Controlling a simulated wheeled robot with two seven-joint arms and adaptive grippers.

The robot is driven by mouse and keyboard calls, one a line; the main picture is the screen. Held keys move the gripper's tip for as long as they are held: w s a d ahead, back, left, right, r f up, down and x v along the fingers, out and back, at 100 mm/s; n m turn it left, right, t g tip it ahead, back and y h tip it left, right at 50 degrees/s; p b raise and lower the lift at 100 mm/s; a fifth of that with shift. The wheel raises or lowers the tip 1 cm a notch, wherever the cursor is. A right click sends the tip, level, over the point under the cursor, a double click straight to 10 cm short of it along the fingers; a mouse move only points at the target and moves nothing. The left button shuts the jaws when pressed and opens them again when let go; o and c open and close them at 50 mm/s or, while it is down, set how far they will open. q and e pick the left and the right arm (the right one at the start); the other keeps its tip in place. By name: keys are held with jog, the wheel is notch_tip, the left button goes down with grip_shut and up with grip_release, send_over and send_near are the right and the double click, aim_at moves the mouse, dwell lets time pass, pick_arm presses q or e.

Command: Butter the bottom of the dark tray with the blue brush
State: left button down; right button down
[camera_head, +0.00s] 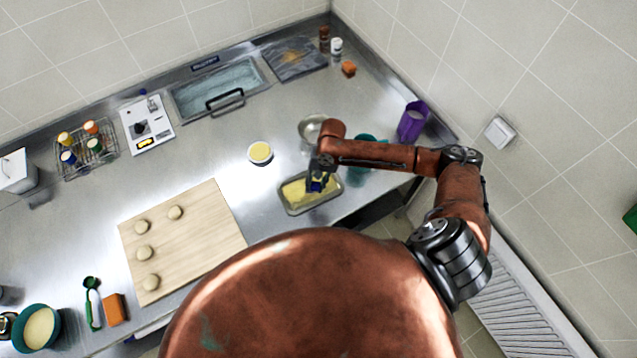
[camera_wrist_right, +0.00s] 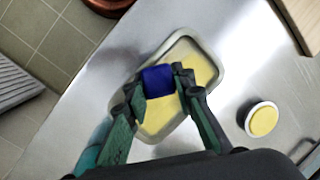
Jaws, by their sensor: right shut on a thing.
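The tray (camera_head: 287,206) lies near the counter's front edge, with a greyish rim and a bottom that looks mostly yellow. My right gripper (camera_head: 318,174) is over the tray and shut on the blue brush (camera_head: 316,185). In the right wrist view, the brush's blue block (camera_wrist_right: 158,81) sits between the fingers of the right gripper (camera_wrist_right: 160,84), over the yellow bottom of the tray (camera_wrist_right: 217,58). Whether the brush touches the bottom I cannot tell. A small white dish of yellow butter (camera_head: 260,152) stands behind and left of the tray. My left gripper is not in view.
A wooden board (camera_head: 200,240) with several dough balls lies left of the tray. A metal bowl (camera_head: 311,128), a teal item (camera_head: 366,142) and a purple cup (camera_head: 412,122) stand behind and right. Bare counter lies between dish and sink (camera_head: 218,88).

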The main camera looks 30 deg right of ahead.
jog(key=shift+w+a, duration=0.95)
jog(key=shift+a, duration=4)
jog(key=shift+d, duration=10.55)
jog(key=shift+w+a, duration=0.2)
jog(key=shift+a, duration=1.6)
jog(key=shift+w+a, duration=0.25)
jog(key=shift+a, duration=1.55)
jog(key=shift+w+a, duration=0.2)
jog(key=shift+a, duration=1.6)
